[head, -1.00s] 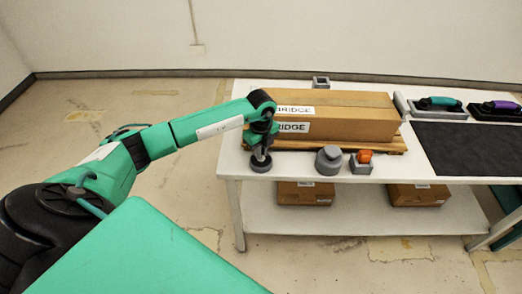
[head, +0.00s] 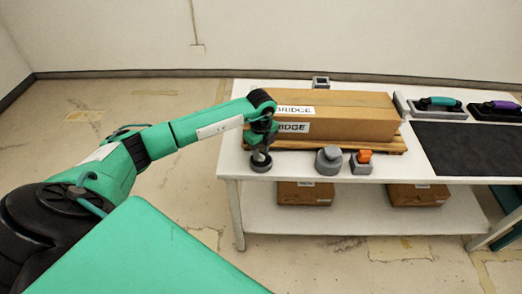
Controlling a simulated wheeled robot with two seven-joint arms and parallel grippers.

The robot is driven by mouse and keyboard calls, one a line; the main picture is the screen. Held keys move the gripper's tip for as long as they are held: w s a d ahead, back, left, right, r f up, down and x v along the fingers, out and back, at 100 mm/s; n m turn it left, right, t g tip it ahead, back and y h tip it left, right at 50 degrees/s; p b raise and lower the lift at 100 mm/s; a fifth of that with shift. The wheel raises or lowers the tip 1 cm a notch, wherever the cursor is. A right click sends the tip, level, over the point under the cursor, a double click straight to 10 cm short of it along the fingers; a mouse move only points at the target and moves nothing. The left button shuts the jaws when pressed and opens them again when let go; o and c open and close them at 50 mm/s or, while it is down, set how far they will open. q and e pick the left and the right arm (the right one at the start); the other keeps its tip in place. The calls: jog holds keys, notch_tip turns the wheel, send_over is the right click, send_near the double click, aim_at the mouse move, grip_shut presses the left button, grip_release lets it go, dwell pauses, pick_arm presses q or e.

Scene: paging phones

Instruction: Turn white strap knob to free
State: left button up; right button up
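My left gripper (head: 261,156) points down at a small dark round knob (head: 261,166) at the front left corner of the white table (head: 232,160). The fingertips are at the knob's top; whether they grip it is too small to tell. I see no white strap clearly. A grey round stepped piece (head: 328,161) and a grey block with an orange top (head: 362,161) stand to the right along the front edge. My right gripper is not in view.
A long cardboard box (head: 345,118) labelled "BRIDGE" lies on a wooden pallet (head: 393,146) just behind. A black mat (head: 470,148) and two handled tools, teal (head: 438,102) and purple (head: 500,106), are at right. Boxes (head: 305,193) sit on the lower shelf.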

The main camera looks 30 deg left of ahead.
aim_at(261, 154)
pick_arm(q)
notch_tip(261, 154, up, 14)
jog(key=b, duration=0.2)
jog(key=shift+b, duration=0.3)
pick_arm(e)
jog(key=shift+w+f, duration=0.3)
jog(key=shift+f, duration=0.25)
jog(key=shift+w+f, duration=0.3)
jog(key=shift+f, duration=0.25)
pick_arm(q)
jog(key=shift+f, duration=0.15)
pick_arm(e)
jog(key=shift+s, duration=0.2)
